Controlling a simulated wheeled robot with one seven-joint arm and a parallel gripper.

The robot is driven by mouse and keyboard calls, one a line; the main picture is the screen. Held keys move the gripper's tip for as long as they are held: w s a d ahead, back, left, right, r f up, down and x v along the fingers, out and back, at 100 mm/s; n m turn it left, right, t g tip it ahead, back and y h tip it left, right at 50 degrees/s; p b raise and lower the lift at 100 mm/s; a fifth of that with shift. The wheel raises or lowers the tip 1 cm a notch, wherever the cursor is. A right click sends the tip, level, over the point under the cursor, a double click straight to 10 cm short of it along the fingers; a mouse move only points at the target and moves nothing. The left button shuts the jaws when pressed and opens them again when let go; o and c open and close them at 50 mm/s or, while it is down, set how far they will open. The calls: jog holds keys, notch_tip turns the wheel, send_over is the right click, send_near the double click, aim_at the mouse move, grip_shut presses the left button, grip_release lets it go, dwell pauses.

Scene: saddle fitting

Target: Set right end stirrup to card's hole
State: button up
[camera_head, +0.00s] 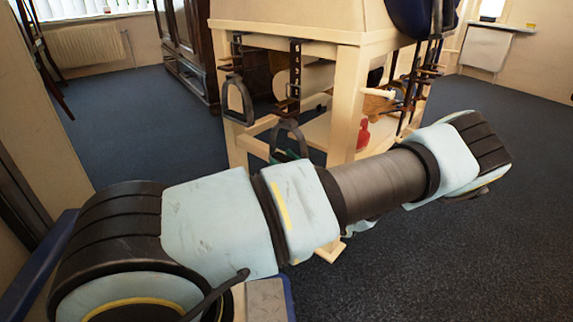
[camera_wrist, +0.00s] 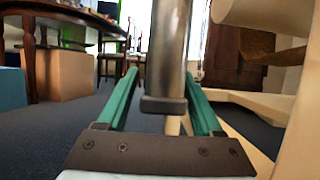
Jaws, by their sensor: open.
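Two metal stirrups hang on the near side of a pale wooden stand (camera_head: 345,105). The right one (camera_head: 303,141) hangs lower, below a dark strap with a row of holes (camera_head: 295,62). In the wrist view, the green fingers of my gripper (camera_wrist: 160,72) are spread apart. A grey metal bar with a flat foot (camera_wrist: 168,45) stands upright between them, apparently part of this stirrup; I cannot tell whether the fingers touch it. In the head view, my arm hides most of the gripper and the stirrup's bottom. I cannot make out a card.
The left stirrup (camera_head: 250,100) hangs beside the right one. More straps and tack (camera_head: 408,85) hang on the stand's right side. Dark blue carpet (camera_head: 480,230) is open to the right. The wrist view shows a wooden table (camera_wrist: 60,22) and a tan box (camera_wrist: 62,75).

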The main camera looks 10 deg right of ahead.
grip_shut()
dwell(0.5)
dwell(0.9)
